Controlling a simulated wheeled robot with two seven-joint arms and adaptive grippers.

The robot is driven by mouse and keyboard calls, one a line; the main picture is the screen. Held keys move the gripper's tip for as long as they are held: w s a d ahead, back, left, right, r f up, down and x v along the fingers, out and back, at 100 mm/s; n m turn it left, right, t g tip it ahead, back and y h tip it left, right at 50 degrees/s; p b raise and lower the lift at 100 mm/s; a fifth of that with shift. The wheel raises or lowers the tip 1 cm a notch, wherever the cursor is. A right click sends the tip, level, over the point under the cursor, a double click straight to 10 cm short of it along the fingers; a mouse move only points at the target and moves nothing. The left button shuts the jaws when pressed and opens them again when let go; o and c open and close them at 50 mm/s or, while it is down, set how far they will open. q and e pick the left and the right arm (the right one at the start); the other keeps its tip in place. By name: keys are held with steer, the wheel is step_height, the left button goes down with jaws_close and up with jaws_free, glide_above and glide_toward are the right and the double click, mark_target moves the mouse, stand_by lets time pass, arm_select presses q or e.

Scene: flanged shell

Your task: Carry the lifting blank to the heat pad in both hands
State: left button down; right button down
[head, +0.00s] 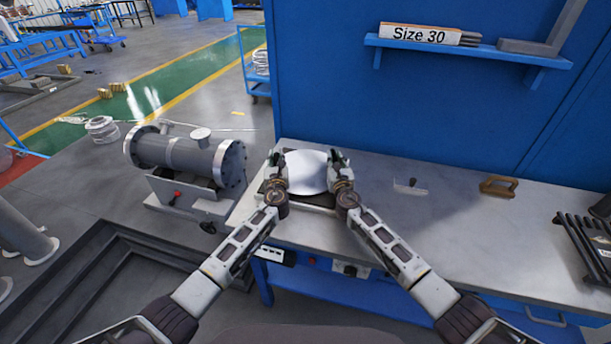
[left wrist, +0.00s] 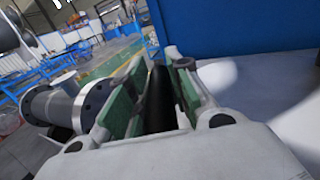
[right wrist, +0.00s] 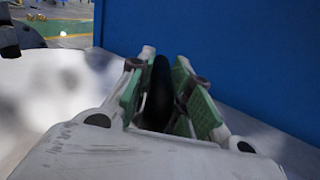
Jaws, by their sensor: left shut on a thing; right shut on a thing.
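The lifting blank (head: 306,170) is a pale, shiny rounded piece between my two grippers at the left end of the bench. My left gripper (head: 279,162) is shut on its dark handle (left wrist: 157,98), between green-lined fingers. My right gripper (head: 339,162) is shut on the other dark handle (right wrist: 160,95). The blank's pale surface also shows at the right of the left wrist view (left wrist: 299,125) and the left of the right wrist view (right wrist: 45,90). The dark heat pad (head: 318,200) shows partly below the blank. I cannot tell whether they touch.
The grey bench top (head: 440,225) is mostly clear right of my arms, with a small tool (head: 409,187) and a brown handle-like piece (head: 498,187). A black rack (head: 585,240) stands at the far right. A grey flanged vessel (head: 185,155) stands left. A blue wall rises behind.

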arm_select(q)
steer(key=shift+f+b, duration=0.4)
steer(key=shift+b, duration=0.25)
arm_select(e)
steer(key=shift+f, duration=0.4)
arm_select(q)
steer(key=c, duration=1.6)
jaws_free()
steer(key=shift+f, duration=0.25)
steer(key=shift+c, duration=0.2)
arm_select(e)
steer(key=c, duration=1.6)
jaws_free()
steer(key=shift+f, duration=0.25)
steer(key=shift+c, duration=0.2)
arm_select(q)
steer(key=o, duration=0.3)
steer(key=shift+s+r, duration=0.15)
arm_select(e)
steer(key=o, duration=0.3)
steer(key=shift+s+r, duration=0.15)
arm_select(q)
steer(key=shift+o, duration=0.2)
arm_select(e)
steer(key=shift+o, duration=0.2)
